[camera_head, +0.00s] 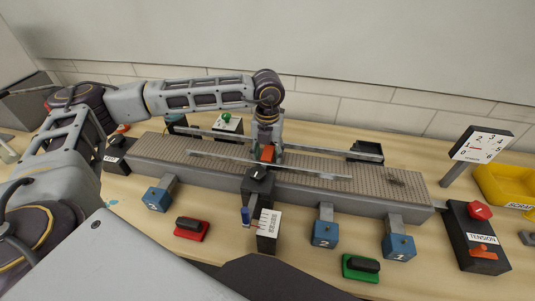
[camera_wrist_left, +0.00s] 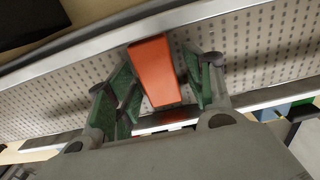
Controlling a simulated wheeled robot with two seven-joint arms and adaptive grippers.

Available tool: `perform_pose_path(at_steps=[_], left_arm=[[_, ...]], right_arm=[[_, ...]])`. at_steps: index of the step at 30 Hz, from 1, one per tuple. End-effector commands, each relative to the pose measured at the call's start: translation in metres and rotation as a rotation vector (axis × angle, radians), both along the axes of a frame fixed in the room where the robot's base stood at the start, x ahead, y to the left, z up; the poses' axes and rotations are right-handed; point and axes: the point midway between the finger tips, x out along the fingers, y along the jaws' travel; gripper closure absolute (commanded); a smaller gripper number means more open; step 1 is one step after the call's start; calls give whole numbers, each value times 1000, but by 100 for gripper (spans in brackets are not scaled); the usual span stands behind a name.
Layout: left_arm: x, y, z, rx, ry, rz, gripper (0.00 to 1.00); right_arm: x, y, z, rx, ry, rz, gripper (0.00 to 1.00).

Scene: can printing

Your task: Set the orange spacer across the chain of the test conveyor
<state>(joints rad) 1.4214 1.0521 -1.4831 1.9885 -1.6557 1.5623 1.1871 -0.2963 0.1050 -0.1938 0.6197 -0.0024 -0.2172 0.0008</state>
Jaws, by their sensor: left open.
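The orange spacer (camera_head: 267,153) stands on the perforated grey chain of the test conveyor (camera_head: 330,180), near its middle. In the left wrist view the spacer (camera_wrist_left: 155,70) is a plain orange block between the green-padded fingers, lying crosswise to the rails. My left gripper (camera_head: 267,145) reaches down over the conveyor from behind, its fingers on either side of the spacer. The fingers (camera_wrist_left: 160,80) are open, with narrow gaps visible beside the spacer. The spacer's lower end is partly hidden in the head view. My right gripper does not show.
Thin metal guide rails (camera_head: 225,160) run along the conveyor. A black post with a label (camera_head: 268,230) stands in front of the spacer. Blue numbered blocks (camera_head: 325,230) line the front edge. The tension box (camera_head: 477,235), gauge (camera_head: 480,145) and yellow scrap bin (camera_head: 500,190) stand right.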

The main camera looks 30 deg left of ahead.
Motion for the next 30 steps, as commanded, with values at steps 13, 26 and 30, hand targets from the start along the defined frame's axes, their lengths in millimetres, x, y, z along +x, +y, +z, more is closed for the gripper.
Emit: perform_pose_path(at_steps=[13, 26, 30], left_arm=[[1, -1, 41, -1, -3, 0, 48], [1, -1, 103, -1, -1, 0, 48], [1, -1, 115, -1, -1, 0, 48]], right_arm=[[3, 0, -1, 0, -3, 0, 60], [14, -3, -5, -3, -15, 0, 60], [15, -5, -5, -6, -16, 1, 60]])
